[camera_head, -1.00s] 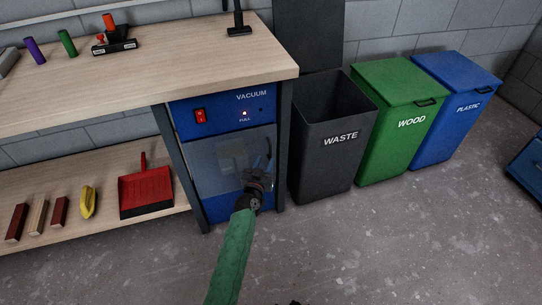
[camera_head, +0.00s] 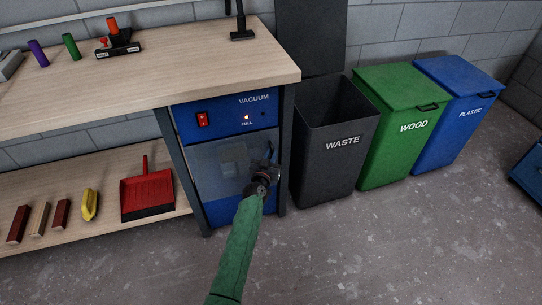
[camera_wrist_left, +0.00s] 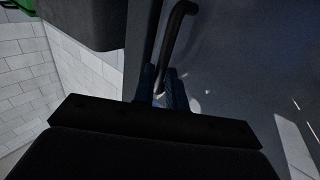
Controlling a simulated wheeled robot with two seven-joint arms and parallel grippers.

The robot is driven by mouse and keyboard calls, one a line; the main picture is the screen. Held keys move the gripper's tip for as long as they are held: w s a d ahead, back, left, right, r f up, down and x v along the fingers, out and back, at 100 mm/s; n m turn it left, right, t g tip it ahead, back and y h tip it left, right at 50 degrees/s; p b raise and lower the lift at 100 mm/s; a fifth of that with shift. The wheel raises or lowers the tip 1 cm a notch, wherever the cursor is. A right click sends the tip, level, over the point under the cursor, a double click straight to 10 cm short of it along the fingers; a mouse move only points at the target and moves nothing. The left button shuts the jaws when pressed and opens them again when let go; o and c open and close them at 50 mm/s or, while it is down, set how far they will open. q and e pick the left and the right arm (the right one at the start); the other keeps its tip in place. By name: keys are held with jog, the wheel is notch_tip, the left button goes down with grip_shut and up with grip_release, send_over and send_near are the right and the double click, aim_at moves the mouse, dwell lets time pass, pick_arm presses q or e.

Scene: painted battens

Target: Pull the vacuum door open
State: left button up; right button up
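My left gripper (camera_head: 269,163) is at the right side of the door, at the dark door handle. In the left wrist view the curved black handle (camera_wrist_left: 178,28) runs down between the two blue fingers (camera_wrist_left: 162,82), which stand close on either side of it. The gripper and wrist hide part of the handle in the head view. My right gripper is not in view.
A black waste bin (camera_head: 334,165) stands just right of the bench leg (camera_head: 283,150), close to the door's right side. Green wood (camera_head: 400,150) and blue plastic (camera_head: 450,130) bins follow. The floor in front is clear. A red dustpan (camera_head: 147,192) lies on the lower shelf.

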pick_arm(q)
grip_shut()
jog(key=shift+s, duration=0.1)
